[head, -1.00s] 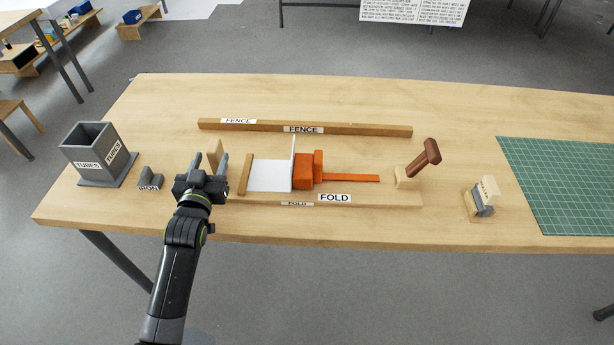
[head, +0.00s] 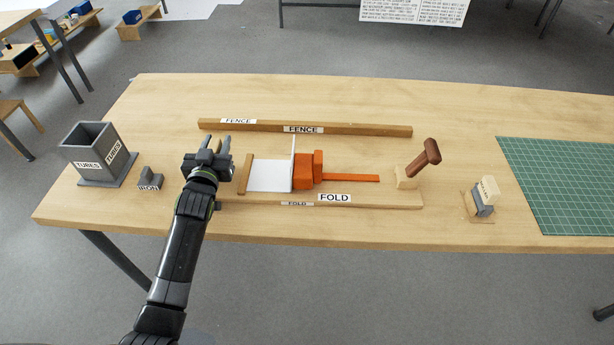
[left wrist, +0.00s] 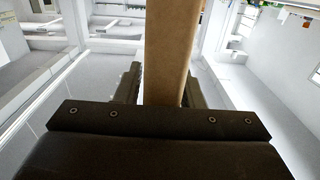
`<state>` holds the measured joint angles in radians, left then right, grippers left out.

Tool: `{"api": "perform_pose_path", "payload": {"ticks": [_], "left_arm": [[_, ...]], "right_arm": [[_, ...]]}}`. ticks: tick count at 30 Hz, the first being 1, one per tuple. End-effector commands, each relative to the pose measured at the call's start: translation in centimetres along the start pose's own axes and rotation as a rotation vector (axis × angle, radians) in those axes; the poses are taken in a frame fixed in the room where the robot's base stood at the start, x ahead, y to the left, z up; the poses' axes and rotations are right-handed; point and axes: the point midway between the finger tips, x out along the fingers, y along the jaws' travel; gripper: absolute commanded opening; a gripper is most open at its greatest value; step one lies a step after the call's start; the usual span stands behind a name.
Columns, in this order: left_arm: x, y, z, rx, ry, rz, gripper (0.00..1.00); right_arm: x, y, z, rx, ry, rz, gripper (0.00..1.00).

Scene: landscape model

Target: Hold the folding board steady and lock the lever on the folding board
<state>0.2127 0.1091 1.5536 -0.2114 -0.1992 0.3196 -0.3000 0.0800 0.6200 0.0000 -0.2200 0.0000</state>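The folding board (head: 378,199) is a long, low wooden base labelled FOLD in the middle of the table. A white sheet (head: 268,176), an upright white panel and orange blocks (head: 304,172) sit on it. A brown lever handle (head: 427,156) leans up and right from a pale block (head: 406,178) at its right end. My left gripper (head: 217,143) is at the board's left end. In the left wrist view its fingers (left wrist: 160,90) are close on both sides of an upright wooden post (left wrist: 170,50), apparently gripping it. My right gripper is out of view.
A wooden fence bar (head: 350,130) lies behind the board. A grey TUBES box (head: 88,150) and a small grey iron (head: 150,180) stand at left. A small grey-and-wood block (head: 484,197) and a green mat (head: 575,185) are at right. The table's front edge is near.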

Motion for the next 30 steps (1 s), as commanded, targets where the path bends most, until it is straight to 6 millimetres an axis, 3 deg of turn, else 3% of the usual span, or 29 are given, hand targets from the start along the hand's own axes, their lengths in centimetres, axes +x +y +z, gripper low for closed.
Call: {"api": "perform_pose_path", "payload": {"ticks": [1, 8, 30], "left_arm": [[-0.01, -0.01, 0.00, 0.000, 0.000, 0.000, 0.28], [-0.02, -0.01, 0.00, 0.000, 0.000, 0.000, 0.00], [-0.02, 0.05, 0.41, -0.005, -0.001, 0.000, 0.00]], "right_arm": [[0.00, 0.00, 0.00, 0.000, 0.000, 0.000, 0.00], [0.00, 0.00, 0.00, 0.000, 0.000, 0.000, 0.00], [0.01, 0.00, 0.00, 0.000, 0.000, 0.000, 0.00]]}}
